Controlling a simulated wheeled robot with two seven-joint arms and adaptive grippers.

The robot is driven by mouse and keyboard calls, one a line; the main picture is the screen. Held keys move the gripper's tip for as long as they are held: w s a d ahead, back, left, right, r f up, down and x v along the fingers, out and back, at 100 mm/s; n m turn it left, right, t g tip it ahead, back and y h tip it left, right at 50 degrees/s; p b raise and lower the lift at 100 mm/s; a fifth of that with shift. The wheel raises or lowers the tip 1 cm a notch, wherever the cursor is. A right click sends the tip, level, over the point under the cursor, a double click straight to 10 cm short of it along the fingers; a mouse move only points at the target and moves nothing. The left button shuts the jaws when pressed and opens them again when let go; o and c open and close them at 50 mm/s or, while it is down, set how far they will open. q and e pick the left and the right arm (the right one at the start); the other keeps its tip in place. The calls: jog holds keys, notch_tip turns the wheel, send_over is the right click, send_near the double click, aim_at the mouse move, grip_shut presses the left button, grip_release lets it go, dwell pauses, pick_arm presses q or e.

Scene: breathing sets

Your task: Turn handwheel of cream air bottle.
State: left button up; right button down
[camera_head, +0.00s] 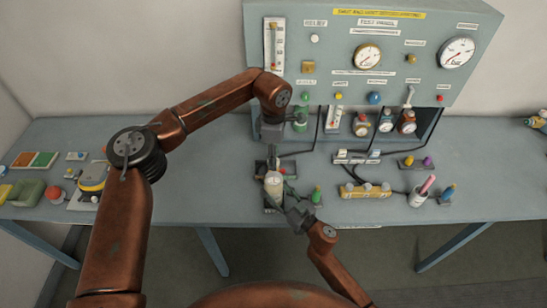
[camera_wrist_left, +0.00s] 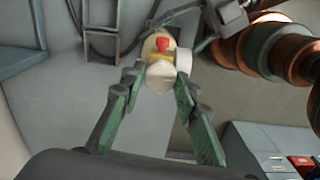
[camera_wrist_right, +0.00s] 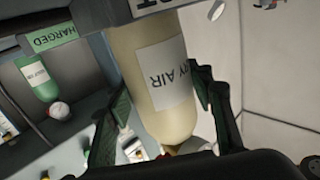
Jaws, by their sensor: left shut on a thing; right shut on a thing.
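The cream air bottle (camera_head: 273,187) stands near the front of the bench in the head view. In the right wrist view the bottle (camera_wrist_right: 155,85) shows a white label reading "AIR". My right gripper (camera_wrist_right: 160,92) has one finger on each side of its body. My left gripper (camera_head: 272,166) comes down from above onto the bottle's top. In the left wrist view its fingers (camera_wrist_left: 160,80) are on both sides of a pale round part, seemingly the handwheel (camera_wrist_left: 157,80). A red piece (camera_wrist_left: 163,44) and a white drum-shaped part (camera_wrist_left: 184,61) sit close by. Exact finger contact is partly hidden.
A grey test panel (camera_head: 330,80) with gauges stands behind. Coloured trays (camera_head: 28,193) lie far left.

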pick_arm(q)
jog(key=m, duration=1.2)
jog(key=shift+m, duration=0.3)
jog(key=m, duration=0.6)
jog(key=shift+m, duration=0.3)
jog(key=m, duration=0.4)
jog(key=shift+m, duration=0.7)
jog(key=o, duration=1.2)
jog(key=shift+c, duration=0.2)
